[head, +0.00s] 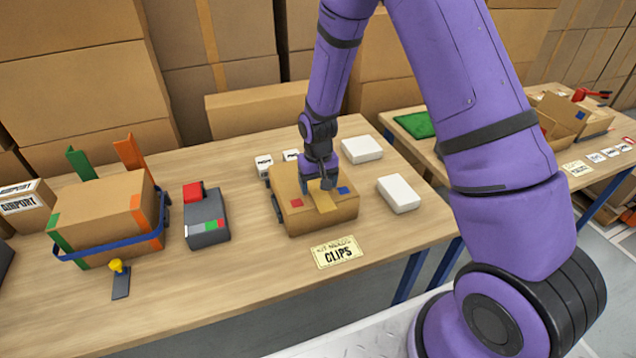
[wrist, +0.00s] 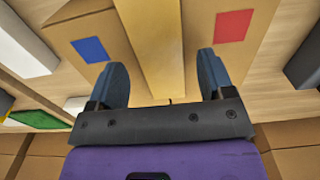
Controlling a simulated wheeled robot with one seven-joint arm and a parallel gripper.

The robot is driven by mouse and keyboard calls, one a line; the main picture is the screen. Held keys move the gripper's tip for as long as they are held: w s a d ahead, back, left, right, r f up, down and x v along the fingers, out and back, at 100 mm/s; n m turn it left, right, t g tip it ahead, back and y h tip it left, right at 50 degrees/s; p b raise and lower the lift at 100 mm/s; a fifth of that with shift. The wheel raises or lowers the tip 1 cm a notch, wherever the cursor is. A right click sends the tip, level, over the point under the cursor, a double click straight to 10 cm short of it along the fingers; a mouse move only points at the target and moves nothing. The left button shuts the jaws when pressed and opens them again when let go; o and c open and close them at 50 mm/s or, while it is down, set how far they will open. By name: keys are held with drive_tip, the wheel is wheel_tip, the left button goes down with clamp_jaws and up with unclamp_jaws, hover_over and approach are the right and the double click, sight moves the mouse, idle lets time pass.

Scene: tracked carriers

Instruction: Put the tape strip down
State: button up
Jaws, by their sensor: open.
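A yellow-tan tape strip (head: 324,200) lies along the top of a cardboard box (head: 297,214) that stands behind the CLIPS label. In the wrist view the strip (wrist: 150,50) runs down the middle of the box top, between a blue square (wrist: 90,49) and a red square (wrist: 233,26). My gripper (head: 318,184) is just above the box, pointing down. In the wrist view its two fingers (wrist: 168,75) are spread wide, one on each side of the strip, with clear gaps. The strip looks flat on the box; its end nearest the gripper's palm is partly hidden.
On the left stand a strapped box (head: 105,212) and a grey-red device (head: 206,217). A yellow-handled stamp (head: 119,278) lies in front. White boxes (head: 398,193) and (head: 361,149) lie right of the carton. The CLIPS card (head: 337,252) lies before it.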

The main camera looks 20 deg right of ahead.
wheel_tip(320, 180, up, 13)
wheel_tip(320, 180, up, 11)
drive_tip(key=t, duration=0.1)
hover_over(318, 191)
drive_tip(key=s+d, duration=0.2)
drive_tip(key=s, duration=0.3)
drive_tip(key=s+d+r+t, duration=0.2)
drive_tip(key=s+r, duration=0.5)
drive_tip(key=s, duration=0.5)
drive_tip(key=s+d+r+t, duration=0.2)
drive_tip(key=s+r, duration=0.5)
drive_tip(key=s, duration=0.5)
drive_tip(key=shift+s+d+r, duration=0.15)
drive_tip(key=shift+d+r, duration=0.15)
drive_tip(key=shift+d, duration=0.15)
